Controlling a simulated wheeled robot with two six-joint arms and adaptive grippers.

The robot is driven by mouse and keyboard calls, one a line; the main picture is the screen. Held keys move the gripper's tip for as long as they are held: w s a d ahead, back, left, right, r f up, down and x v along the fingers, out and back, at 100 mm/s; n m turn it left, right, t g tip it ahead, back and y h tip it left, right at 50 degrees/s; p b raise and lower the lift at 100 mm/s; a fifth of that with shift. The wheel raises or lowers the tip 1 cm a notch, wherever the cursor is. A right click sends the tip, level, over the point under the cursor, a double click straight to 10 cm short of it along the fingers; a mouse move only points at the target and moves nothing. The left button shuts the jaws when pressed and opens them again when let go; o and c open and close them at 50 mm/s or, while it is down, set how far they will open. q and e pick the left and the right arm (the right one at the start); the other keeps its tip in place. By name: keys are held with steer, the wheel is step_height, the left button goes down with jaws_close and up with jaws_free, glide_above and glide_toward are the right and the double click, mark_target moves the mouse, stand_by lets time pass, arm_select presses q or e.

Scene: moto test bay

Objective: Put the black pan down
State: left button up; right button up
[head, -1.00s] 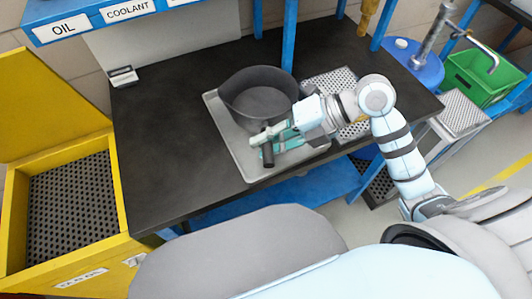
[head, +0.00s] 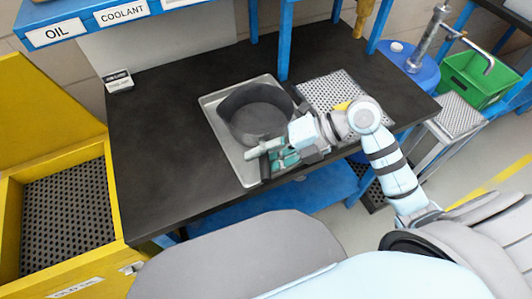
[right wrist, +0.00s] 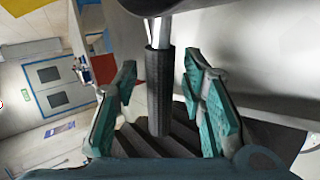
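The black pan (head: 240,118) sits upright on the grey metal tray (head: 222,140) on the dark bench. Its handle points toward the bench's front edge and is mostly hidden by my right gripper in the head view. My right gripper (head: 268,162) is at the handle, above the tray's front part. In the right wrist view, the black handle (right wrist: 158,95) stands between the two teal finger pads, with a gap on each side. The right gripper (right wrist: 162,72) is open around it. My left gripper is in neither current view.
A perforated metal plate (head: 322,88) lies right of the tray, with something yellow on it partly behind my arm. A small label block (head: 118,82) stands at the bench's back left. The bench top (head: 155,135) left of the tray is clear. A yellow bin (head: 60,225) stands to the left.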

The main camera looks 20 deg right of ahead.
steer(key=shift+r, duration=0.2)
steer(key=p+v, duration=0.2)
steer(key=v, duration=1)
